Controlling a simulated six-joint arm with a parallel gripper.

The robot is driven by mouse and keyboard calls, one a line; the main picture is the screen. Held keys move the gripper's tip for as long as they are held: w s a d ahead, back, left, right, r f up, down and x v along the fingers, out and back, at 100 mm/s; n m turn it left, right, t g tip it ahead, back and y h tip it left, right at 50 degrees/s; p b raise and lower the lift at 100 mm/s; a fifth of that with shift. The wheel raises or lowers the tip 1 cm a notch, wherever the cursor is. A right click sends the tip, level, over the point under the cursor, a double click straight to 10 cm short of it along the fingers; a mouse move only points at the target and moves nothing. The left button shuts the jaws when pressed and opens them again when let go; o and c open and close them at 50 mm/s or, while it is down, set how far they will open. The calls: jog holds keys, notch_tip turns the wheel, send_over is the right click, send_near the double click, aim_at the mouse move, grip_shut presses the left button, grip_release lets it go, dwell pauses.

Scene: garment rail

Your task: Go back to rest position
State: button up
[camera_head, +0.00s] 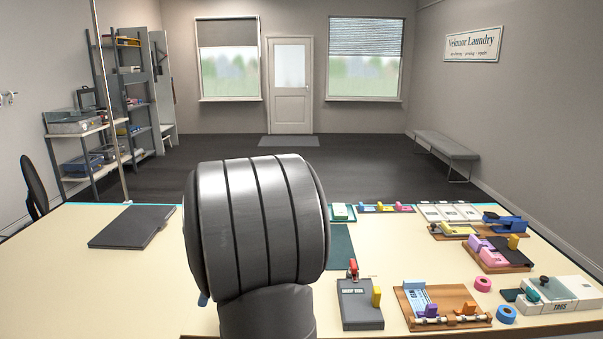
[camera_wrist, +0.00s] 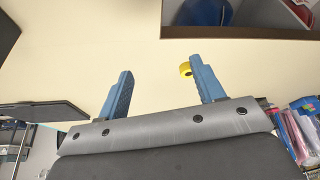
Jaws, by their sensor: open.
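My gripper (camera_wrist: 158,88) shows in the wrist view with its two blue fingers spread apart. It is open, and nothing sits between the fingers. A small yellow roll-like piece (camera_wrist: 185,69) shows beside the tip of the right finger; I cannot tell whether they touch. In the head view my large grey arm link fills the middle and hides the gripper and part of the table (camera_head: 80,270).
A dark flat folder (camera_head: 132,226) lies on the table's left. On the right are a grey device (camera_head: 359,303), a wooden board (camera_head: 443,304), a pink roll (camera_head: 483,284), a blue roll (camera_head: 506,314) and a white machine (camera_head: 560,295). The table's left front is clear.

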jog(key=w+d+m+t, duration=0.1)
jog(key=w+d+m, duration=0.3)
jog(key=d, duration=1)
jog(key=w+d+m+t+h, duration=0.1)
jog(key=w+d+m, duration=0.4)
jog(key=d, duration=0.8)
jog(key=w+d+m+t+h, duration=0.1)
jog(key=w+d+m+t, duration=0.2)
jog(key=d, duration=1.1)
jog(key=w+m, duration=0.1)
jog(key=m, duration=0.2)
jog(key=shift+w+d+f+m, duration=0.15)
jog(key=shift+d+m, duration=0.15)
jog(key=shift+m, duration=0.1)
